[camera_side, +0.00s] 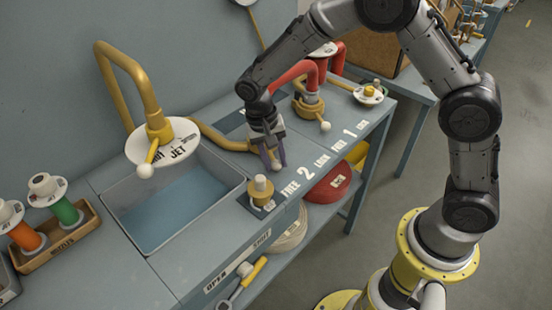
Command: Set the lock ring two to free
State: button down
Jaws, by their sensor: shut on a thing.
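My gripper (272,160) points down at the bench beside the "FREE 2 LOCK" lettering. The ring's body is mostly hidden behind my gripper. A yellow hose (222,138) runs to it from the left. The ball end is near the bench lettering, but I cannot tell exactly which word the lever points at.
Lock ring one (309,108), brass with a red hose, stands just right of my gripper. A brass post with a pale top (262,190) stands close in front. A water basin (170,205) and a yellow jet pipe (128,75) with a white disc are to the left.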

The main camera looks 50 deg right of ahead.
jog(key=shift+w+r, duration=0.1)
jog(key=c, duration=0.5)
grip_release()
jog(key=shift+c, duration=0.2)
notch_tip(320, 180, up, 14)
jog(key=w+a, duration=0.1)
jog(key=a, duration=0.1)
jog(key=shift+w+f, duration=0.25)
